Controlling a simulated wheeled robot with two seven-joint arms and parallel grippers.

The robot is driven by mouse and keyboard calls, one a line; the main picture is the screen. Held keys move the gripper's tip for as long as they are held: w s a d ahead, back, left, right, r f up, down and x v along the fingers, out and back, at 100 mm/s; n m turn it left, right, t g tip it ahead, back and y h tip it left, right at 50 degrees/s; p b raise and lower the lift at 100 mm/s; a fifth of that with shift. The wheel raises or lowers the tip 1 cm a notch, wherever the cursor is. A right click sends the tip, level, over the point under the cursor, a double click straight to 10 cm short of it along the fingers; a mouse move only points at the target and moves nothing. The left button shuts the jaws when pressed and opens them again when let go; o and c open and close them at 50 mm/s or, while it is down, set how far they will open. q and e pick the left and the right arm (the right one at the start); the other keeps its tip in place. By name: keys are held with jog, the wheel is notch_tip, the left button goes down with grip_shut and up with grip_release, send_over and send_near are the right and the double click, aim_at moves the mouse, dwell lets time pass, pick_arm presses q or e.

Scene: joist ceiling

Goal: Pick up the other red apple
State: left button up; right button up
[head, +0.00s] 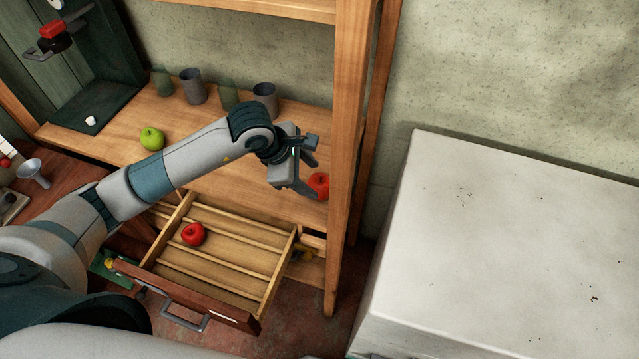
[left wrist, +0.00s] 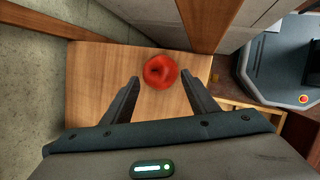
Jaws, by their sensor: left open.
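A red apple (head: 319,184) sits on the wooden shelf at its right end, beside the upright post. My left gripper (head: 309,176) is at this apple, open, with its fingers pointing toward it. In the left wrist view the apple (left wrist: 160,71) lies just beyond and between the two open fingertips (left wrist: 161,84), and I see no grip on it. Another red apple (head: 193,234) lies in the open slatted drawer (head: 225,262) below the shelf. My right gripper is not in view.
The wooden post (head: 345,150) stands close to the right of my left gripper. A green apple (head: 152,138), grey cups (head: 193,87) and green glasses stand on the shelf (head: 200,155). A large white-topped block (head: 520,240) fills the right side.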

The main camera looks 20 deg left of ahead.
aim_at(314, 183)
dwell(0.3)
pick_arm(q)
jog(key=shift+w+f+p, duration=0.1)
jog(key=shift+f+p, duration=0.4)
jog(key=shift+p, duration=0.1)
jog(key=p+x, duration=0.1)
jog(key=x, duration=0.2)
jog(key=shift+p, duration=0.35)
jog(key=shift+w+d+f, duration=0.1)
jog(key=shift+w+f, duration=0.05)
jog(key=shift+f, duration=0.5)
jog(key=shift+c, duration=0.5)
jog(key=c, duration=0.6)
jog(key=shift+r, duration=0.1)
jog(key=shift+c, duration=0.2)
